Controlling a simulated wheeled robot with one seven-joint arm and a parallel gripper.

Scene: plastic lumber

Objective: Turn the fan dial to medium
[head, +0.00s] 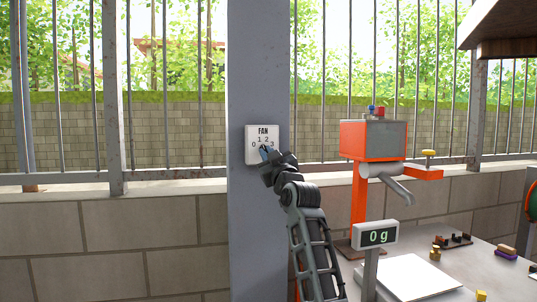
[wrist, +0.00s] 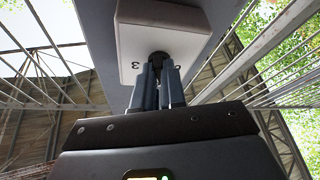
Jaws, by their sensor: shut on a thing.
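The fan control (head: 264,133) is a white box marked FAN with the numbers 0, 1, 2 and 3, mounted on a grey post (head: 258,60). It also shows from below in the wrist view (wrist: 140,42). My gripper (head: 266,153) is at the lower middle of the box and covers most of the dial. In the wrist view my gripper's fingers (wrist: 160,82) are closed around the dark dial (wrist: 159,58). The dial's pointer is hidden, so I cannot tell its setting.
A table (head: 480,265) at the lower right holds a scale display reading 0 g (head: 377,236), a white scale plate (head: 408,276) and several small coloured pieces. An orange machine (head: 373,140) stands right of my arm. A barred fence and low wall (head: 120,255) run behind.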

